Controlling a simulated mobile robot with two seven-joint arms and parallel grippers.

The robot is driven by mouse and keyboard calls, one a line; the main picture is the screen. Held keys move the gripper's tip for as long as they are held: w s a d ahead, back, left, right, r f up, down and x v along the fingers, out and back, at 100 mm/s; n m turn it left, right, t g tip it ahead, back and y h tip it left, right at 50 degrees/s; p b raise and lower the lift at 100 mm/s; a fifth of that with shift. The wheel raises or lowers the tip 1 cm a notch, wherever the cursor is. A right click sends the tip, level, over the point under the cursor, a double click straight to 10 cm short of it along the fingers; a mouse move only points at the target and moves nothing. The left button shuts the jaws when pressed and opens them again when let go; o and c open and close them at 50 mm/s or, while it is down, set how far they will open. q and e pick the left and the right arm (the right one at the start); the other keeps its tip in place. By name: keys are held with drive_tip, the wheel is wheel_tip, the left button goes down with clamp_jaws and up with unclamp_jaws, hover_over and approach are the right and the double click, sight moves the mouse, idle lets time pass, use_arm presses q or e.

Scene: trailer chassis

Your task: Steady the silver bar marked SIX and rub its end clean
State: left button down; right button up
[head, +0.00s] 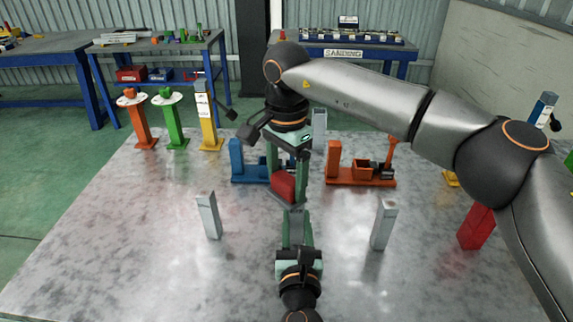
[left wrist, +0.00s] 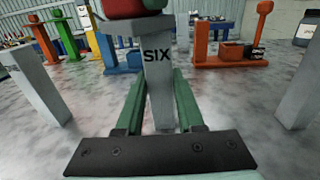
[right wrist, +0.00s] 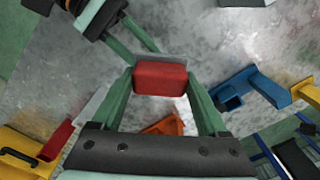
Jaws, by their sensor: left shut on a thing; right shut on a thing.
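The silver bar marked SIX (left wrist: 158,75) stands upright in the left wrist view, its dark lettering facing my left gripper. My left gripper (head: 297,222) is shut on the bar, with a green finger on each side. My right gripper (head: 287,178) comes from above and is shut on a red block (head: 284,187). The block also shows between the fingers in the right wrist view (right wrist: 160,78). In the left wrist view the block (left wrist: 125,8) is at the bar's top end and seems to touch it. The block and grippers hide much of the bar in the head view.
Other silver bars stand at left (head: 209,215) and right (head: 383,223) on the metal table (head: 130,250). Blue (head: 237,160) and orange (head: 334,163) fixtures stand behind. A red stack (head: 476,227) is at right. The front left of the table is clear.

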drive_tip(key=shift+d+f, duration=0.1)
drive_tip(key=shift+d, duration=0.5)
drive_tip(key=shift+a, duration=0.5)
drive_tip(key=shift+a+r, duration=0.1)
drive_tip(key=shift+r, duration=4.05)
use_arm(q)
drive_tip(key=shift+c, duration=0.8)
unclamp_jaws()
